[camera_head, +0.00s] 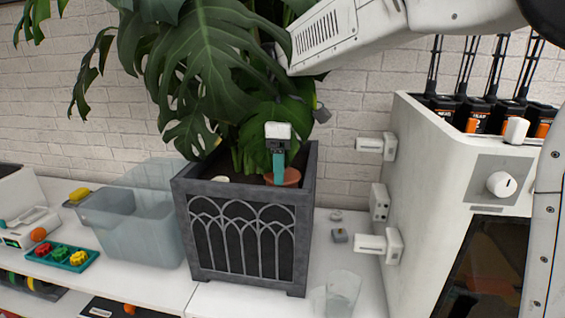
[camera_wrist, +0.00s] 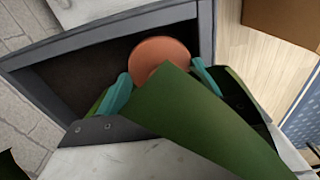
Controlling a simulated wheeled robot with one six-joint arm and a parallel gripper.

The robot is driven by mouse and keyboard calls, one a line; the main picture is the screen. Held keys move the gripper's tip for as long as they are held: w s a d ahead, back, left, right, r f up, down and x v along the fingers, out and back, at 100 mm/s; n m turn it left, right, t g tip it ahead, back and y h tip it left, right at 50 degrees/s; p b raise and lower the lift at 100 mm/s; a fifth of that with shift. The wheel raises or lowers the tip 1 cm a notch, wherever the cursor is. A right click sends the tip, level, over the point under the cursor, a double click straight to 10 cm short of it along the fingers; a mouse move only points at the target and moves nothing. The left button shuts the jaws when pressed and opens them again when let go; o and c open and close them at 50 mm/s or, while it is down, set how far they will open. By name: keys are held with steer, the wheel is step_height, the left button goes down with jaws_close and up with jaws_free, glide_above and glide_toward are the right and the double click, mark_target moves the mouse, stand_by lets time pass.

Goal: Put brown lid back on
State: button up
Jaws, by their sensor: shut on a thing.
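The brown lid (camera_head: 292,178) is a round terracotta-coloured disc inside the opening of the grey planter (camera_head: 186,199). My gripper (camera_head: 279,177) reaches down from above among the plant's leaves, with its teal fingers at the lid. In the wrist view my gripper (camera_wrist: 162,73) has one teal finger at each side of the lid (camera_wrist: 158,52) and is shut on it. A large green leaf (camera_wrist: 205,125) covers the near part of the lid and part of the fingers. Whether the lid touches the soil cannot be told.
Big monstera leaves (camera_head: 205,65) hang around my arm. Left of the planter stand a translucent bin (camera_head: 140,232) and a teal tray (camera_head: 48,262) with coloured knobs. On the right are a clear glass (camera_head: 343,293) and a white machine (camera_head: 420,190).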

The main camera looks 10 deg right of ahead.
stand_by(0.3)
steer(key=o, duration=1.1)
steer(key=shift+c, duration=0.2)
steer(key=shift+o, duration=0.4)
steer(key=shift+r, duration=0.1)
steer(key=shift+r, duration=3.45)
jaws_close()
steer(key=shift+f, duration=0.2)
